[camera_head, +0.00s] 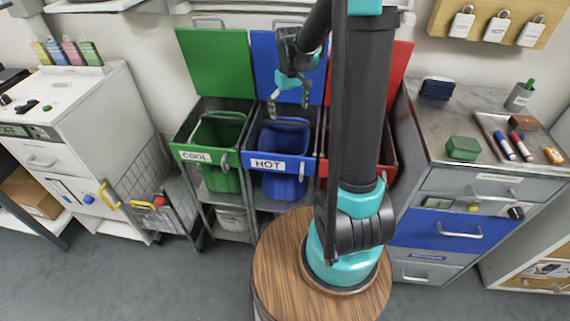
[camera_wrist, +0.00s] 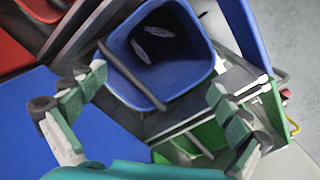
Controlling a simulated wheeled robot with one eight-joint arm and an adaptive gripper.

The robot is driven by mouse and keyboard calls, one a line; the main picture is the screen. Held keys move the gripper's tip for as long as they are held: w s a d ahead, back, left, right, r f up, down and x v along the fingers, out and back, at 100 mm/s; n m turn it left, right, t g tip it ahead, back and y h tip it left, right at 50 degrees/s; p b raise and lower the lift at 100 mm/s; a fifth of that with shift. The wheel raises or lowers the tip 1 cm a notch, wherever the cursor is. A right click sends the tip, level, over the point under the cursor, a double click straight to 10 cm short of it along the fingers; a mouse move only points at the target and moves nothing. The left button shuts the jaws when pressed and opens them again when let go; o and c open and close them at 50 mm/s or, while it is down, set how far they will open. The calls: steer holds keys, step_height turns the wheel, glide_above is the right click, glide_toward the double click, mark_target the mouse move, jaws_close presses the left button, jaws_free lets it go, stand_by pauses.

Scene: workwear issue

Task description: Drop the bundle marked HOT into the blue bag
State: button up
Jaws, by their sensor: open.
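The blue bag (camera_head: 290,182) hangs in the middle frame behind a white HOT label (camera_head: 268,164). Its mouth is open, and its rim also shows in the wrist view (camera_wrist: 188,95). My gripper (camera_head: 289,103) is open above the blue bag, with its fingers spread wide and nothing between them. In the wrist view my gripper (camera_wrist: 157,88) shows the bag's opening between and beyond the fingers. Pale label-like patches (camera_wrist: 157,32) show inside the dark bag; whatever carries them is hard to make out and I cannot read them. No bundle marked HOT can be clearly identified.
A green bag (camera_head: 218,172) marked COOL stands left, a red bin (camera_head: 388,160) right, partly behind my arm. Raised lids stand behind them. The right counter holds a dark blue stack (camera_head: 437,88), a green block (camera_head: 463,148) and a tray of markers. A wire cart (camera_head: 165,200) stands left.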

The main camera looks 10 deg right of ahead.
step_height(320, 180, up, 10)
steer(key=shift+f, duration=0.2)
stand_by(0.4)
steer(key=s+d+f+m+t, duration=0.1)
steer(key=s+f, duration=0.3)
steer(key=s, duration=0.3)
steer(key=s+d+f+m+t, duration=0.1)
steer(key=s+f+m, duration=0.1)
steer(key=s+f, duration=0.2)
steer(key=s+d+f+m+t, duration=0.1)
steer(key=s+f, duration=0.3)
steer(key=s, duration=0.7)
steer(key=shift+d+f+t, duration=0.35)
steer(key=shift+d+t, duration=0.2)
steer(key=shift+t, duration=0.05)
